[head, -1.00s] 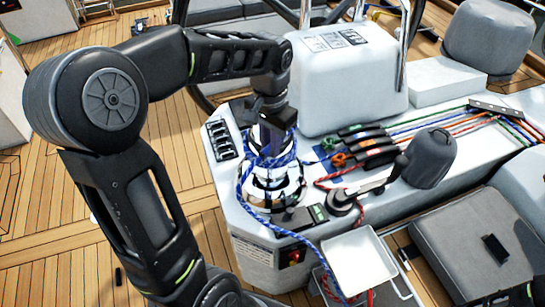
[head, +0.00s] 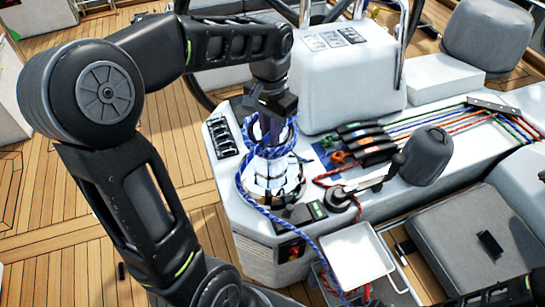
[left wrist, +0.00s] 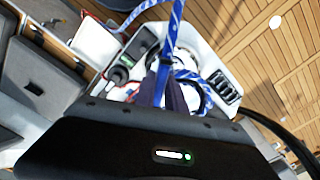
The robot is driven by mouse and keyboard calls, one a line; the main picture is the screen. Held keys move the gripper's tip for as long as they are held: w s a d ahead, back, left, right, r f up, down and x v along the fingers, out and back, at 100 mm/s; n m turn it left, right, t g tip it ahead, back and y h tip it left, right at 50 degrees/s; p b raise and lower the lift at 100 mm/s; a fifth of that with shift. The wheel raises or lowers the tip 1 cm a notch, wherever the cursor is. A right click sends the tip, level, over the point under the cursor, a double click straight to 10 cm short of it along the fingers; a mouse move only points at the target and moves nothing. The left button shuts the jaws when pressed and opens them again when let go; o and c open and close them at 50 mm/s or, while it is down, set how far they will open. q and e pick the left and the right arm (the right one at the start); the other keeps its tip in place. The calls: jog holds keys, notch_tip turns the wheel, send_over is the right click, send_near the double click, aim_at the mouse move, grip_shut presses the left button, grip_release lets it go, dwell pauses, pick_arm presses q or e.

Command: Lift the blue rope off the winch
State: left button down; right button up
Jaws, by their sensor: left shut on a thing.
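The chrome and white winch (head: 270,178) stands on the white console. The blue rope (head: 243,186) loops around its upper part, and its tail hangs down the console front toward the lower right. My left gripper (head: 270,130) is directly above the winch, pointing down and shut on the blue rope. In the left wrist view the blue rope (left wrist: 178,22) rises past the gripper fingers (left wrist: 170,95), with more rope beside them. The fingers partly hide the winch top.
Red rope (head: 345,190) and several clutch levers (head: 365,143) lie right of the winch. A white tray (head: 357,257) stands in front. The wooden deck at left is open.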

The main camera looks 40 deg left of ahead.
pick_arm(q)
jog(key=shift+r, duration=0.1)
jog(key=shift+r, duration=2.15)
jog(key=shift+r, duration=1.95)
